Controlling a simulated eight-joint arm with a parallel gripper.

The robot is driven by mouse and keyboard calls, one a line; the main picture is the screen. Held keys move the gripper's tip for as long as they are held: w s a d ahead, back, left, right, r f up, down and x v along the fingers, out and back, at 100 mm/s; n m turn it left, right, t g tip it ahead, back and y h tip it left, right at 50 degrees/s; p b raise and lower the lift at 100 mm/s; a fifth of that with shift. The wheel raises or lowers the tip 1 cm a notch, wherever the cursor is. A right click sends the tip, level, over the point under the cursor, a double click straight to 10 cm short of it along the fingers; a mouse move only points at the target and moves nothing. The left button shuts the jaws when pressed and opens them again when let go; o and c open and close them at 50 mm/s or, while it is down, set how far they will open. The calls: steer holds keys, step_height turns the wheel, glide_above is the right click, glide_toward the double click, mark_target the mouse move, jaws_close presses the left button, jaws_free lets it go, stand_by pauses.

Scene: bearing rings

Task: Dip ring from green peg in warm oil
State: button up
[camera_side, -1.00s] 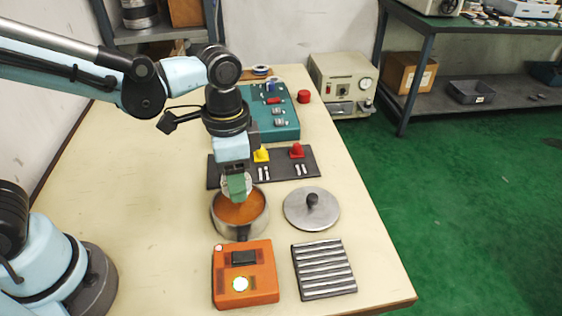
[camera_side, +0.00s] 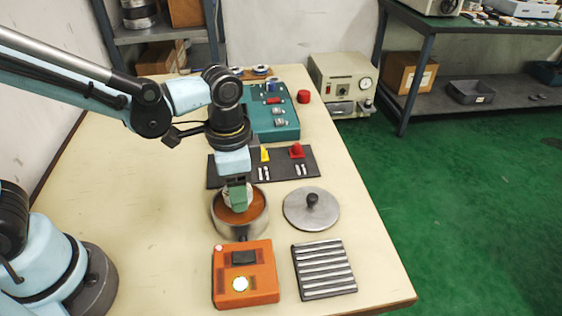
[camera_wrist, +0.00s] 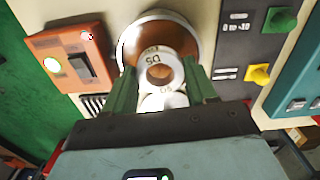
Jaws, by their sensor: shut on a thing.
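My gripper (camera_side: 238,205) is shut on a pale metal ring, held between its green fingers. In the wrist view the ring (camera_wrist: 153,59) sits between the fingertips (camera_wrist: 160,85) with its hole facing the camera. The steel pot (camera_side: 262,218) of orange-brown oil (camera_side: 236,216) stands directly below; in the wrist view its rim (camera_wrist: 191,35) shows beyond the ring. The fingertips are at the pot's mouth; I cannot tell whether the ring touches the oil. The green peg (camera_wrist: 281,20) shows bare in the wrist view and is hidden by my arm in the side view.
The dark peg board (camera_side: 284,177) carries a yellow peg (camera_side: 264,155) and a red peg (camera_side: 297,151). A lid (camera_side: 312,214) lies right of the pot. An orange box (camera_side: 245,275) and a ribbed rack (camera_side: 323,269) stand in front. A teal panel (camera_side: 277,128) is behind.

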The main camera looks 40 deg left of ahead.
mark_target(241, 217)
steer(key=shift+f, duration=0.2)
steer(key=shift+f, duration=0.7)
steer(key=shift+f, duration=1.85)
stand_by(1.0)
stand_by(2.8)
steer(key=shift+r, duration=3.1)
